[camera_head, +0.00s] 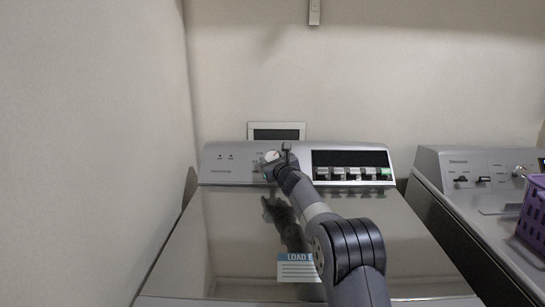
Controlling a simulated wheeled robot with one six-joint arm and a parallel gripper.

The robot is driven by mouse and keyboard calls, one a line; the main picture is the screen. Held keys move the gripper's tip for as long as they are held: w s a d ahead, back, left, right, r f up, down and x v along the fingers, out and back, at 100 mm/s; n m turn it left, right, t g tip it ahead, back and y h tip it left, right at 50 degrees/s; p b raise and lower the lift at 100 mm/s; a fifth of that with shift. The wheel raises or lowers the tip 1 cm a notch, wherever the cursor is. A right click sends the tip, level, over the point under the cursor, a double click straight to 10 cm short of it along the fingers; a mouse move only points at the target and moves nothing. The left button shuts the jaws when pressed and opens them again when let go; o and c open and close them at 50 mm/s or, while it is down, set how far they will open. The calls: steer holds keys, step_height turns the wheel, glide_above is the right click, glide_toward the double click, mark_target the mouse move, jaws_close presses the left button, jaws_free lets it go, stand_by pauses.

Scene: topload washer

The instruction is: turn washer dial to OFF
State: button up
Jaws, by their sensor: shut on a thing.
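The grey topload washer (230,235) stands ahead of me with its lid closed. Its control panel (225,172) runs along the back edge. The round dial (271,156) sits left of the dark display, and its pale face partly shows. My gripper (276,158) is at the panel, shut on the dial. My gripper and wrist cover the dial's right and lower parts. The dial's pointer and the OFF mark are too small or hidden to read.
A row of buttons with one green button (386,172) lies right of the dial. A second machine (455,190) stands to the right with a purple basket (533,215) on it. A wall (90,130) is close on the left. A label lies on the lid.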

steer(key=n+g+y+p, duration=0.1)
steer(key=n+p, duration=0.1)
steer(key=p, duration=0.2)
steer(key=shift+r, duration=0.4)
steer(key=n+g+y+p, duration=0.1)
steer(key=n+p, duration=0.1)
steer(key=p, duration=0.2)
steer(key=shift+y+p, duration=0.3)
steer(key=shift+y, duration=0.1)
steer(key=n+g+p, duration=0.1)
steer(key=n+p, duration=0.1)
steer(key=n+g+y+p, duration=0.1)
steer(key=g+p, duration=0.1)
steer(key=p, duration=0.1)
steer(key=shift+f+n+y, duration=0.15)
steer(key=shift+n+y, duration=0.15)
steer(key=shift+n, duration=0.1)
steer(key=shift+f+n+g+p, duration=0.15)
steer(key=shift+n+g+p, duration=0.4)
steer(key=shift+p, duration=0.4)
steer(key=shift+f+n, duration=0.1)
steer(key=shift+n, duration=0.25)
steer(key=o, duration=1)
steer(key=shift+c, duration=0.2)
